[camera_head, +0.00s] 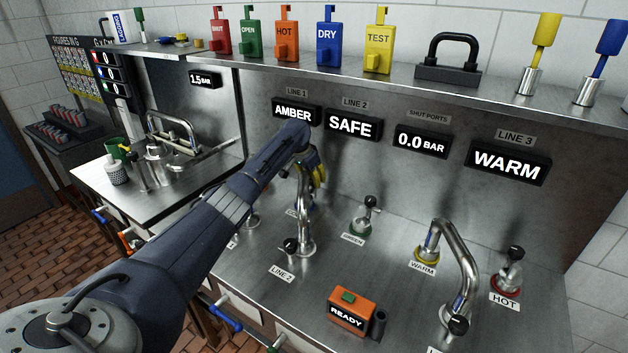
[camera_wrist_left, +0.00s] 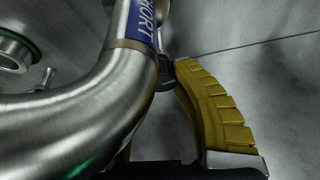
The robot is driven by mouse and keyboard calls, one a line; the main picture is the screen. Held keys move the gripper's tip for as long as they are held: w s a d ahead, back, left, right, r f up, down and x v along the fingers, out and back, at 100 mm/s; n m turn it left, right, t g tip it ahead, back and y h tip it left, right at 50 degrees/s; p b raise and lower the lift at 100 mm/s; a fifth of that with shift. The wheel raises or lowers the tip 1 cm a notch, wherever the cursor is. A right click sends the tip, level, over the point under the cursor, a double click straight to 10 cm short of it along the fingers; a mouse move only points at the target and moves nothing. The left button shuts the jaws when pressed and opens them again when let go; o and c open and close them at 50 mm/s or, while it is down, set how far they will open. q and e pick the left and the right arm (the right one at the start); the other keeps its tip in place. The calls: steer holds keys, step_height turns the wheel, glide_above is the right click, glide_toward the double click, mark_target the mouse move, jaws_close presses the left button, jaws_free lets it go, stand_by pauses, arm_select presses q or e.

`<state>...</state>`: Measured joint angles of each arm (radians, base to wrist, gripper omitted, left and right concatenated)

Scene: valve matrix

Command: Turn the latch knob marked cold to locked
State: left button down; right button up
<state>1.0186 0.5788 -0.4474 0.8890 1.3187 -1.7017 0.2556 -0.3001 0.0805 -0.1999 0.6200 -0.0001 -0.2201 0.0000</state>
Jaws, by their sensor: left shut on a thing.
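My left gripper (camera_head: 317,176) reaches down behind the curved LINE 2 pipe (camera_head: 305,215), with its yellow finger pads partly showing. In the left wrist view a yellow ribbed finger pad (camera_wrist_left: 215,108) presses beside a small dark part (camera_wrist_left: 166,72), apparently the cold latch knob. The gripper is shut on it. The knob is mostly hidden by the pipe and the finger, so its turn position cannot be read. A partly covered label (camera_head: 292,212) lies on the counter near the pipe. My right gripper is not in view.
The steel pipe (camera_wrist_left: 70,95) with a blue label crowds the left wrist view. Knobs marked GREEN (camera_head: 365,212) and HOT (camera_head: 510,268) stand to the right, with another curved pipe (camera_head: 460,255) between them. An orange READY box (camera_head: 352,309) sits in front.

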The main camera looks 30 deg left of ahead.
arm_select(q)
steer(key=shift+m+h, duration=0.5)
steer(key=shift+m, duration=0.6)
steer(key=c, duration=0.9)
jaws_free()
steer(key=shift+c, duration=0.2)
steer(key=v, duration=1.2)
steer(key=shift+w+a, duration=0.1)
steer(key=shift+w, duration=0.05)
